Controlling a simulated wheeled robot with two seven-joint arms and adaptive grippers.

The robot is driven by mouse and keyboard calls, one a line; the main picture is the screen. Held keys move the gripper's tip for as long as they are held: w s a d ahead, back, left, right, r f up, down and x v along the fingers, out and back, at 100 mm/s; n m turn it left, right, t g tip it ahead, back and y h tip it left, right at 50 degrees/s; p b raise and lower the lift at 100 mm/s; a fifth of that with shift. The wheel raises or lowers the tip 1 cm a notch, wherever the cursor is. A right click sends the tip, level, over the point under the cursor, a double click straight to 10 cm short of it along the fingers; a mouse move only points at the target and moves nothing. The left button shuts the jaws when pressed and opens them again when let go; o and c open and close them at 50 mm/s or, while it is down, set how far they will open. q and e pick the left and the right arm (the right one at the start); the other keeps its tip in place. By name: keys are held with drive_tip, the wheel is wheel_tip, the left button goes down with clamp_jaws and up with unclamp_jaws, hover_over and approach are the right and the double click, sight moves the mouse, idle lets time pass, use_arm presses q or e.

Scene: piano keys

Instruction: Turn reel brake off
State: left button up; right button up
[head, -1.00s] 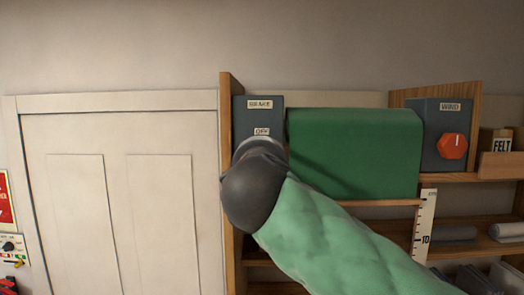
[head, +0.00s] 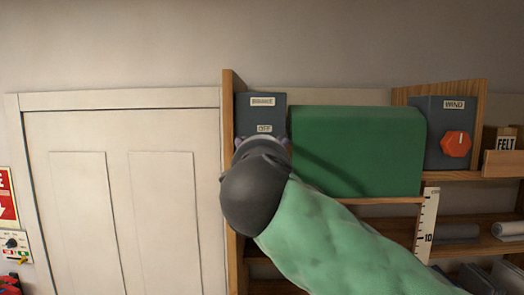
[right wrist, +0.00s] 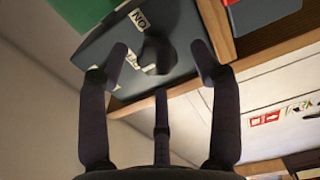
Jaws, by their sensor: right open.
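The reel brake is a blue-grey box (head: 260,107) on the shelf's left end, with a "BRAKE" label on top and an "OFF" label (head: 264,128) below it. My right arm reaches up from the lower right and its gripper (head: 262,145) covers the box's lower part. In the right wrist view, the box (right wrist: 95,45) carries an "ON" label (right wrist: 139,20) and a dark round knob (right wrist: 158,56). My right gripper (right wrist: 159,70) is open, its fingers spread on both sides of the knob. Contact with the knob cannot be told. My left gripper is out of view.
A green cover (head: 360,150) stands right of the brake box. Further right is a "WIND" box (head: 446,135) with an orange knob (head: 456,143). A wooden side panel (head: 228,150) borders the box on the left, with a white door (head: 122,200) beyond.

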drive_tip(key=s, duration=1.1)
drive_tip(key=shift+a, duration=0.15)
